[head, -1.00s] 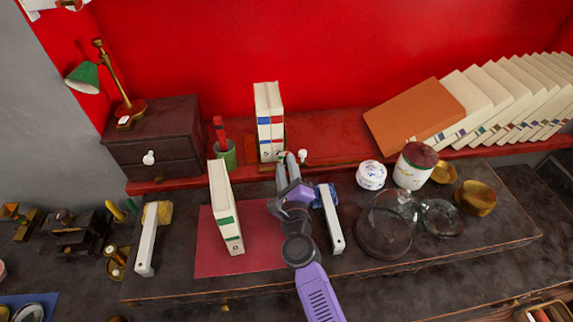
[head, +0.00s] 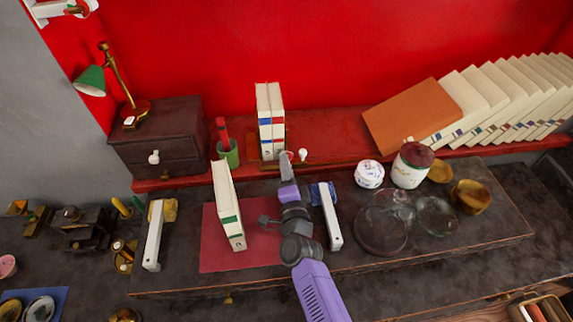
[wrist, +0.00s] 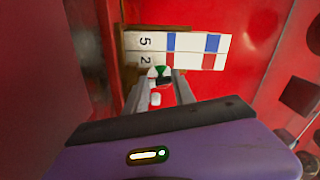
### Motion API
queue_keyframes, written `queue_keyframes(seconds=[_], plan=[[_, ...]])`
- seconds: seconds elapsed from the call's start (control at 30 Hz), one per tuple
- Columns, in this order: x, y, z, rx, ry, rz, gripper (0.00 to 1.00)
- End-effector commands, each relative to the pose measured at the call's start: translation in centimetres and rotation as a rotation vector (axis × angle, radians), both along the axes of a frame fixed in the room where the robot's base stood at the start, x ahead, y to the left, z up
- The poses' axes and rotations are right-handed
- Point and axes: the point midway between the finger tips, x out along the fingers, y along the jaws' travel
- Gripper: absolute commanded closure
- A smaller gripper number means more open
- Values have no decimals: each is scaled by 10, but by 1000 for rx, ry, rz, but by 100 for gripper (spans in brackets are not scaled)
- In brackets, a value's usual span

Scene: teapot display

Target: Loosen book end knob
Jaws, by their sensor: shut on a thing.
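Two white books (head: 270,120) with blue and red bands stand upright on the red shelf; they lie sideways in the wrist view (wrist: 185,50). A small white and green knob (wrist: 158,72), apparently the book end knob, is by their foot. My gripper (head: 286,158) reaches the shelf's front edge just below the books. In the wrist view its fingers (wrist: 160,80) are on either side of this knob and shut on it. In the head view my gripper hides it. A second white knob (head: 303,154) stands just right of my gripper and apart from it.
A leaning white-green book (head: 228,205) and a white bar (head: 332,218) flank my arm. A green cup (head: 228,153) stands left of the books. Lidded jars (head: 410,166) and glassware (head: 381,228) are to the right. A row of books (head: 500,95) leans at far right.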

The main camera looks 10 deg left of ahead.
Motion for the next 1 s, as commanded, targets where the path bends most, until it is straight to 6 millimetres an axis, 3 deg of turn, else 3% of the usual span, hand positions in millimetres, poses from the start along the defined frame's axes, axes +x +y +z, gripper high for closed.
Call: queue_keyframes(seconds=[0.5,1.0], plan=[[0,0,-2,-352,-99,1,100],[0,-1,-3,-432,-122,0,100]])
